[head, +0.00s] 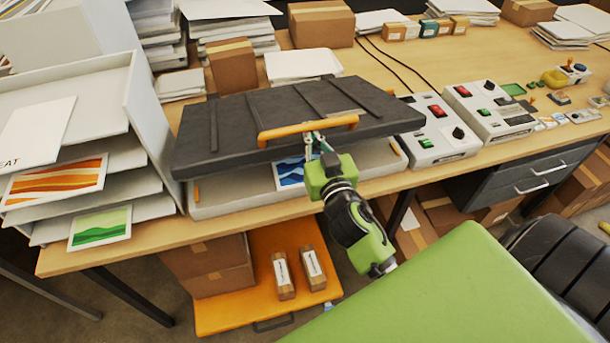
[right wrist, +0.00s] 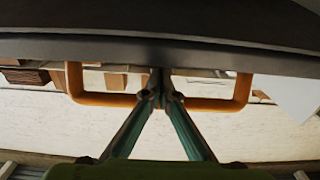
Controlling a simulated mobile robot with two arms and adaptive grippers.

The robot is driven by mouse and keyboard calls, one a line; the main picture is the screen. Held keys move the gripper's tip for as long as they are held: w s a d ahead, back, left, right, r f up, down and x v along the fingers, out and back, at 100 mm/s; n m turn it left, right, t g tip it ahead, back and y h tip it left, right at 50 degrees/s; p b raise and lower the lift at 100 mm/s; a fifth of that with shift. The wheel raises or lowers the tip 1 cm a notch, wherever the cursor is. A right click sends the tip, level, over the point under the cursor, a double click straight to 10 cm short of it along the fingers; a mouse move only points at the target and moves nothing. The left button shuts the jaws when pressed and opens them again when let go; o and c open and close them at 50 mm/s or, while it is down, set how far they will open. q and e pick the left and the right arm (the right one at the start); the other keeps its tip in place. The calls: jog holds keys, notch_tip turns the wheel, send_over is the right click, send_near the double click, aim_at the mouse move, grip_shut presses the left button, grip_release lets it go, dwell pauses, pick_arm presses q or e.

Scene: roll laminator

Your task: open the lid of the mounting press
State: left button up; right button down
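The mounting press has a dark ribbed lid (head: 235,115) with an orange handle (head: 285,131) along its front edge. The lid is partly raised, its front edge apart from the pale base (head: 245,195). A blue-and-white print (head: 290,174) shows in the gap. My right gripper (head: 314,140) reaches up from the front to the middle of the handle. In the right wrist view its fingers (right wrist: 163,95) are closed around the handle bar (right wrist: 215,104), below the dark lid edge (right wrist: 90,48). My left gripper is not in view.
A paper rack (head: 105,160) stands left of the press. Control boxes (head: 437,128) stand to its right. A cardboard box (head: 232,66) and paper stacks (head: 302,65) stand close behind the lid. An orange shelf (head: 235,312) with boxes is under the table.

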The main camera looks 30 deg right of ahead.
jog(key=r, duration=0.1)
jog(key=w+r, duration=0.1)
jog(key=r, duration=0.1)
jog(key=shift+w+d+r, duration=0.1)
jog(key=shift+w+r, duration=0.25)
jog(key=w+d+r, duration=0.2)
jog(key=w+r, duration=0.8)
jog(key=w, duration=0.1)
jog(key=w+d+r, duration=0.3)
jog(key=w+r, duration=0.8)
jog(key=w, duration=0.1)
jog(key=shift+d, duration=0.3)
dwell(0.5)
dwell(0.9)
jog(key=r+v, duration=0.1)
jog(key=v, duration=1.2)
jog(key=shift+d, duration=0.1)
dwell(0.5)
